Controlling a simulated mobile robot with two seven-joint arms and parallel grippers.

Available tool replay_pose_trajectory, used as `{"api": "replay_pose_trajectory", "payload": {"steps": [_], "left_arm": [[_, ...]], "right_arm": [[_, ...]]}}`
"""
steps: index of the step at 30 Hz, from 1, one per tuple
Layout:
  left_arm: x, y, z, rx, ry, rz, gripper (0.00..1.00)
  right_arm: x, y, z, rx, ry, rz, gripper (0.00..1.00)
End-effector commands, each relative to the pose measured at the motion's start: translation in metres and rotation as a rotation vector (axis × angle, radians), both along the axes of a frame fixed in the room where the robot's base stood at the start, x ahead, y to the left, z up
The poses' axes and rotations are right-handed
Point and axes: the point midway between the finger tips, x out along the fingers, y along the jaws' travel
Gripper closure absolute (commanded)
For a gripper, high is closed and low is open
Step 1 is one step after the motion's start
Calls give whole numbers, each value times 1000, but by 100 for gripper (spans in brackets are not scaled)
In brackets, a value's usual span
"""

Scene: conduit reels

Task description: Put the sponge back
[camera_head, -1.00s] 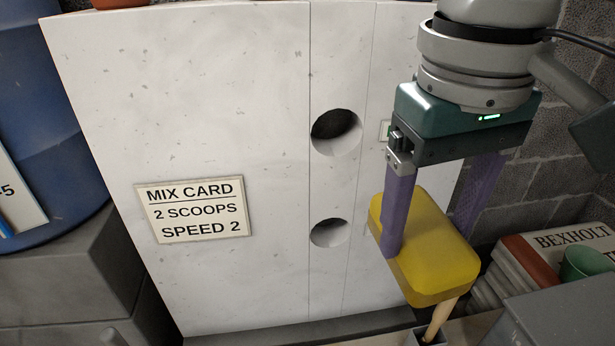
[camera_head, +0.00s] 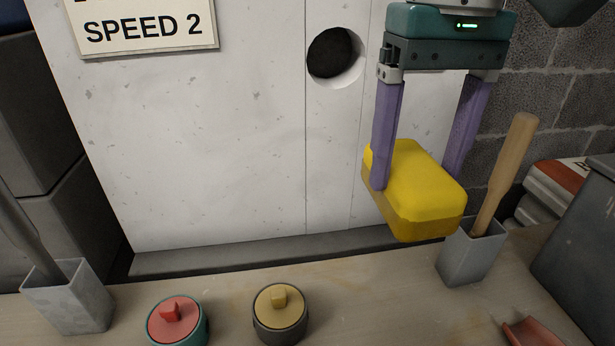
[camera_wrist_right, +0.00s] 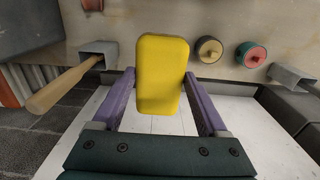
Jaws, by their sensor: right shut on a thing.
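The yellow sponge (camera_head: 415,190) is a rounded block. My right gripper (camera_head: 418,170) is shut on it and holds it up in front of the pale panel, lower than the round hole (camera_head: 335,53) and above the bench. In the right wrist view the sponge (camera_wrist_right: 161,75) sits between the purple fingers (camera_wrist_right: 160,105) and sticks out past them. The sponge hides part of the panel's lower right. My left gripper is not in view.
A grey holder (camera_head: 470,258) with a wooden handle (camera_head: 508,170) stands right of the sponge. Another grey holder (camera_head: 68,300) is at the left. A red-lidded pot (camera_head: 177,322) and a yellow-lidded pot (camera_head: 280,312) stand on the bench (camera_head: 375,300). Bare bench lies between the yellow-lidded pot and right holder.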

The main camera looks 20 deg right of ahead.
Motion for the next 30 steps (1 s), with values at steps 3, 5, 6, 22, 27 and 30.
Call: {"api": "replay_pose_trajectory", "payload": {"steps": [3,5,6,22,27,30], "left_arm": [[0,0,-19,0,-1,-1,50],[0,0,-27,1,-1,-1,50],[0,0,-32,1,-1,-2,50],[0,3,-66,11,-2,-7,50],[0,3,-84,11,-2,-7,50],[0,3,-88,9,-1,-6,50]], "right_arm": [[-1,-1,-38,-4,6,-2,96],[-2,-1,-57,-3,7,-1,96],[-1,-1,-69,-4,6,-1,96],[-1,-1,-146,-3,3,0,96],[-1,-1,-180,-2,4,-1,96],[-1,-1,-190,-3,2,0,96]]}}
